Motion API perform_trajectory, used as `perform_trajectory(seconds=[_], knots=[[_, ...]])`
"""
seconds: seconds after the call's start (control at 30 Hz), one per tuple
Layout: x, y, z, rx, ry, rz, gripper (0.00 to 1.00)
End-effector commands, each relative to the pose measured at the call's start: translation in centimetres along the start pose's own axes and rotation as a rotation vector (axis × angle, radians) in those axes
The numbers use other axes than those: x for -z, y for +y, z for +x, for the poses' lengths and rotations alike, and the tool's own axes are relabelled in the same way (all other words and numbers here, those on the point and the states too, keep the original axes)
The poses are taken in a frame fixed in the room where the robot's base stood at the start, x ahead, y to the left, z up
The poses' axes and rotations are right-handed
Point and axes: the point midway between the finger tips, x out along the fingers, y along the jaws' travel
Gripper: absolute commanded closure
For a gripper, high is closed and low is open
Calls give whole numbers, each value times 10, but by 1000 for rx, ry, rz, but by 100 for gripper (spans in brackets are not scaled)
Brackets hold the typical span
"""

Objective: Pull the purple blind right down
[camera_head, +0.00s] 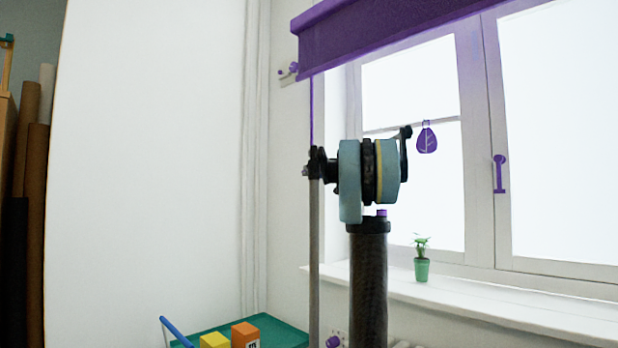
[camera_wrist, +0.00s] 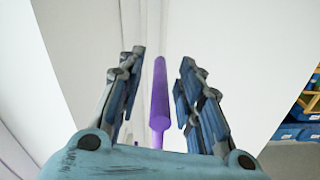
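The purple blind (camera_head: 385,28) hangs across the top of the window in the head view, with most of the glass bare below it. A thin purple cord (camera_head: 311,110) hangs down from its left end, and its lower part is hidden behind my arm. In the wrist view my gripper (camera_wrist: 160,70) is open. A long purple rod-like pull (camera_wrist: 159,95) shows in the gap between its two fingers, apart from both in the picture. I cannot tell how deep between the fingers it sits. The gripper is not clearly seen in the head view.
A small green potted plant (camera_head: 421,265) stands on the white windowsill (camera_head: 470,302). A purple leaf ornament (camera_head: 427,140) hangs before the glass. A green surface (camera_head: 282,331) with yellow and orange blocks is low down. Blue bins (camera_wrist: 290,132) show at the wrist view's right.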

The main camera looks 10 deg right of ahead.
Motion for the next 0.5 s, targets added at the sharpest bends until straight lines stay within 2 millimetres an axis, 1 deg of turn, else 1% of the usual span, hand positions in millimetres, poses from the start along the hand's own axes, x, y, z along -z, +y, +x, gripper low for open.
perform_trajectory(seconds=[0.03, 0.2, 0.5], knots=[[0, 0, 6, 1, 0, 0, 67], [0, 0, 16, 1, 0, 0, 67], [0, 0, 18, 0, 0, 0, 67]])
